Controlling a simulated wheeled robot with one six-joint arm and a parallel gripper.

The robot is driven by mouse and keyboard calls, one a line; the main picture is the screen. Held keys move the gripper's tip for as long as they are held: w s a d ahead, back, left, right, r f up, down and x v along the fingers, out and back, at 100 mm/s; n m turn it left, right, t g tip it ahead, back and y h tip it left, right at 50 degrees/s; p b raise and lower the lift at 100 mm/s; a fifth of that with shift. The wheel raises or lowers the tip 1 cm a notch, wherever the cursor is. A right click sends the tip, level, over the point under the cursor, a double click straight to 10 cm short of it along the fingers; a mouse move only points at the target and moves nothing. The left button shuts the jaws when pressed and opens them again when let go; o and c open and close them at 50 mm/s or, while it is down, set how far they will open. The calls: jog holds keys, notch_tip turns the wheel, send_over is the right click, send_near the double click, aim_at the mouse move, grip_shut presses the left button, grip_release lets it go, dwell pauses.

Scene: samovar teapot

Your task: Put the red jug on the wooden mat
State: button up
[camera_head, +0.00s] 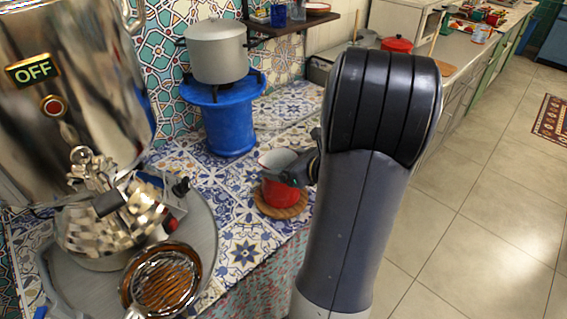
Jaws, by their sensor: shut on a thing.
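The red jug (281,193) is a small enamel jug with a pale inside, in the middle of the head view. It is upright, on or just above the round wooden mat (278,211); I cannot tell if its base touches. The mat lies on the patterned tile counter, and its rim shows around the jug's lower part. My gripper (299,174) is at the jug's right side, shut on the jug. My arm hides part of the gripper and the counter to the right.
A large shiny samovar (70,90) stands at the left. A grey round tray (206,240) with a glass-like strainer (162,279) is at the front left. A blue stand (229,122) carries a grey pot (216,52) behind the jug. Free tiles lie around the mat.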

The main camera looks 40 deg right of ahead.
jog(key=shift+f, duration=0.1)
jog(key=o, duration=1.9)
jog(key=p+v, duration=0.1)
jog(key=v, duration=1.1)
